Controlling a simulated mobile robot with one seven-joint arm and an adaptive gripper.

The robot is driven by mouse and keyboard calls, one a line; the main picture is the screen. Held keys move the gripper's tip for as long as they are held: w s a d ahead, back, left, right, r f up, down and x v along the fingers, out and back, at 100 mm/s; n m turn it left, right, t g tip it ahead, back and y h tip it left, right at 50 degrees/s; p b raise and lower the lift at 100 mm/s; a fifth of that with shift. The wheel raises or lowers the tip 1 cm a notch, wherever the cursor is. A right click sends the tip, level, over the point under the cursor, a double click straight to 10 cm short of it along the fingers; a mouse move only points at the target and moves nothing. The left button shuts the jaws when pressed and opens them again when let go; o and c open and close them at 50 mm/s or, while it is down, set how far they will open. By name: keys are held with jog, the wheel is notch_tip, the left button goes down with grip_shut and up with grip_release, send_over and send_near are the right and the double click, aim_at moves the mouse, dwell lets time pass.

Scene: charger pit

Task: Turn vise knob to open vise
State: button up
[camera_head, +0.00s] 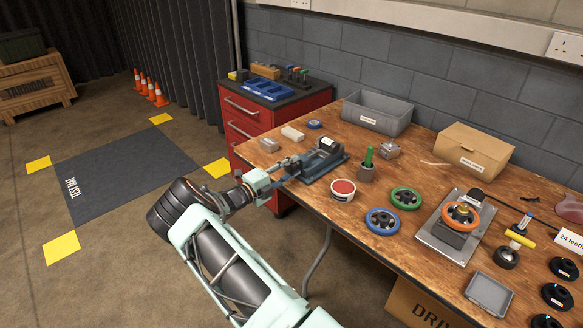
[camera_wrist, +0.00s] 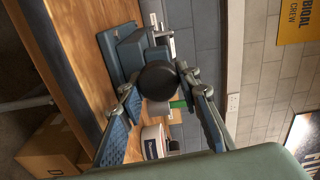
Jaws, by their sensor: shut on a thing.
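The blue-grey vise (camera_head: 318,165) sits at the left front edge of the wooden bench, with a dark cylinder with a white part (camera_head: 328,145) on it. In the wrist view, the vise body (camera_wrist: 122,52) lies beyond the round black vise knob (camera_wrist: 157,80), which faces me. My gripper (camera_head: 282,175) reaches in from the left at the bench edge. In the wrist view its two fingers (camera_wrist: 160,88) stand on either side of the knob and are shut on it. In the head view the knob is hidden by the gripper.
A white tub with red contents (camera_head: 342,190) and a grey cup with a green item (camera_head: 367,168) stand right of the vise. Blue (camera_head: 370,221) and green (camera_head: 395,201) handwheels lie farther right. A red tool cabinet (camera_head: 240,120) stands behind left. The floor at left is open.

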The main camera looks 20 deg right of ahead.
jog(key=n, duration=0.6)
jog(key=shift+w+r+p, duration=0.1)
jog(key=shift+r+p, duration=0.05)
jog(key=shift+p, duration=0.15)
jog(key=shift+n, duration=0.4)
jog(key=o, duration=1.2)
jog(key=shift+c, duration=0.2)
jog(key=v, duration=1.2)
jog(key=shift+r, duration=0.15)
